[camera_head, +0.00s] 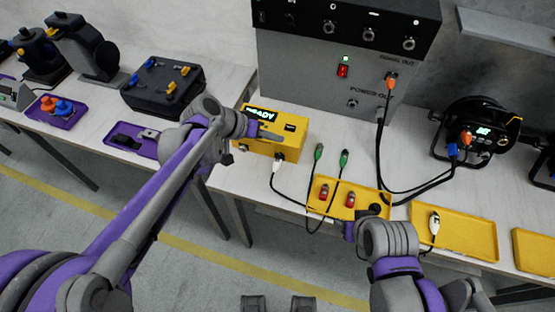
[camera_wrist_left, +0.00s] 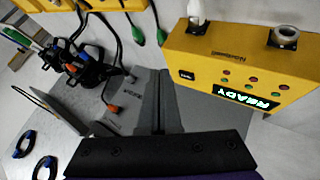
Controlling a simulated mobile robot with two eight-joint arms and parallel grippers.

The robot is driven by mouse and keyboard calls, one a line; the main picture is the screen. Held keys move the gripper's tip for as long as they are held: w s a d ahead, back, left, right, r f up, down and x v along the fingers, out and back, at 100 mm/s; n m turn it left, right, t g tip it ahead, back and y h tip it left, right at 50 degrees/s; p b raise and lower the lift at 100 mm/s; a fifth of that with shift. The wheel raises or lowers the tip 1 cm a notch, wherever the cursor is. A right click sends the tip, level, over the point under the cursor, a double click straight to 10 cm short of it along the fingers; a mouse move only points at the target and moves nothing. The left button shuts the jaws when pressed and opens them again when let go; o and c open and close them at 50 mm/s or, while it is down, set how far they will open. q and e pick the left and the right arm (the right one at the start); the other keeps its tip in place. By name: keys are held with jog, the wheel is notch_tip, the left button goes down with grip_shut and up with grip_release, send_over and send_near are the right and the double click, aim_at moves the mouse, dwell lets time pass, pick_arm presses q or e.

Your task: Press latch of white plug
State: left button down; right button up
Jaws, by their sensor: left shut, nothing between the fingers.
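A white plug (camera_head: 276,164) sits at the front face of the yellow tester box (camera_head: 285,150), with a dark cable running from it. In the left wrist view this white plug (camera_wrist_left: 196,11) is partly cut off at the top edge, beside an empty round socket (camera_wrist_left: 284,37) on the yellow box (camera_wrist_left: 215,48). Its latch is too small to make out. My left gripper (camera_head: 277,137) is shut and empty over the box top; its closed fingers (camera_wrist_left: 158,92) show apart from the plug. My right gripper (camera_head: 352,225) is near the yellow tray; its finger opening is unclear.
A yellow tray (camera_head: 330,208) holds red-tipped connectors, and another yellow tray (camera_head: 465,232) holds a second white connector (camera_head: 434,222). Green-tipped cables (camera_head: 343,158) lie between. A grey power cabinet (camera_head: 305,75) stands behind, and a cable reel (camera_head: 480,125) stands at right.

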pick_arm(q)
jog(key=b, duration=0.4)
send_over(274, 163)
notch_tip(274, 163, down, 6)
jog(key=shift+w+f, duration=0.1)
jog(key=shift+f+b, duration=0.3)
jog(key=shift+f, duration=0.3)
jog(key=shift+f, duration=0.1)
dwell(1.1)
jog(key=shift+f, duration=0.35)
jog(key=shift+f+b, duration=0.35)
jog(key=shift+b, duration=0.15)
dwell(0.3)
dwell(0.4)
jog(key=shift+w+r+p, duration=0.1)
jog(key=shift+r+p, duration=0.5)
jog(key=shift+r, duration=0.2)
